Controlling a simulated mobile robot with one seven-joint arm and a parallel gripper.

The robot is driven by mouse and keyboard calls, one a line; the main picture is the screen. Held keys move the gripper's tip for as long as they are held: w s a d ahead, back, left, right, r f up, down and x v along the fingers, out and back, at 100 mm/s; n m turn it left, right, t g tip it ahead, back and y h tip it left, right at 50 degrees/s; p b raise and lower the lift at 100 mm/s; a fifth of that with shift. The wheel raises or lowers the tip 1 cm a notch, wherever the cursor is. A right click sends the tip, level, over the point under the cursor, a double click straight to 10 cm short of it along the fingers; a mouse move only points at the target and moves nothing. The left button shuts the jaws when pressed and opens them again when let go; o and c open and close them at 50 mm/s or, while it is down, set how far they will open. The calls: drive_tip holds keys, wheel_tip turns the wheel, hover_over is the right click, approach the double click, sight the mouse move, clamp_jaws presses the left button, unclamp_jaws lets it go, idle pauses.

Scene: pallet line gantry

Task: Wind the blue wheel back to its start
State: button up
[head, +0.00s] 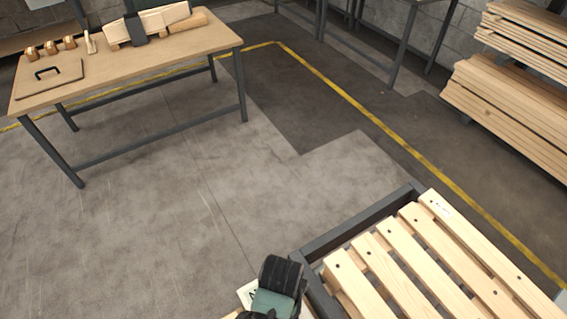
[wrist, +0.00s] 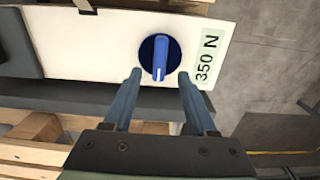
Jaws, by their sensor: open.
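The blue wheel (wrist: 160,57) is a round dark-blue knob with a lighter blue raised grip bar, upright in the wrist view. It sits on a white panel (wrist: 90,45), beside a pale green label reading "350 N" (wrist: 208,60). My gripper (wrist: 159,76) is open, one finger to each side of the wheel's lower part in the picture. Nothing is between the fingers that I can see them touch. Whether the tips reach to the depth of the bar I cannot tell. In the head view the wheel is hidden.
A wooden pallet (head: 432,262) lies in a dark frame (head: 362,220) at lower right. A workbench (head: 150,60) with wooden pieces stands at upper left. Stacked planks (head: 510,110) are at right. The concrete floor between is clear, with a yellow line (head: 350,100) beyond.

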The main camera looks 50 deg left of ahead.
wheel_tip(320, 180, down, 6)
drive_tip(key=shift+f+b, duration=0.2)
drive_tip(key=shift+b, duration=0.1)
clamp_jaws()
